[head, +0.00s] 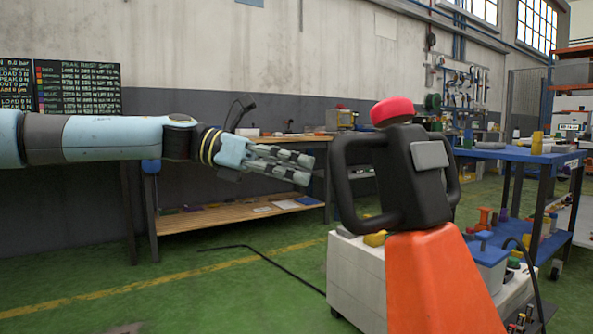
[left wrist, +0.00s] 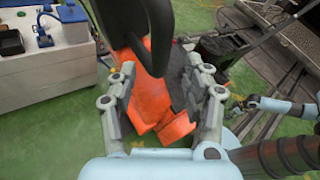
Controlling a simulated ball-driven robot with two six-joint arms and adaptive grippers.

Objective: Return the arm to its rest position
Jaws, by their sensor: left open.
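My left arm (head: 110,138) reaches in from the left, nearly level, in the head view. Its gripper (head: 300,168) is open and empty, with no object between the fingers. In the left wrist view, the open fingers (left wrist: 165,100) spread to either side of the picture's middle. An orange-and-black stand (head: 440,280) with side handles and a red knob stands to the right of the gripper in the head view. Its orange part (left wrist: 150,95) shows beyond the fingers in the left wrist view. A small light-blue arm part (left wrist: 272,104), perhaps my right one, shows at the right there.
A white cabinet (head: 352,275) stands behind the orange stand, with a blue container (head: 488,262) on it. A blue-topped table (head: 520,154) is at the right. A workbench (head: 240,213) runs along the back wall. Green floor (head: 180,275) is open at the lower left.

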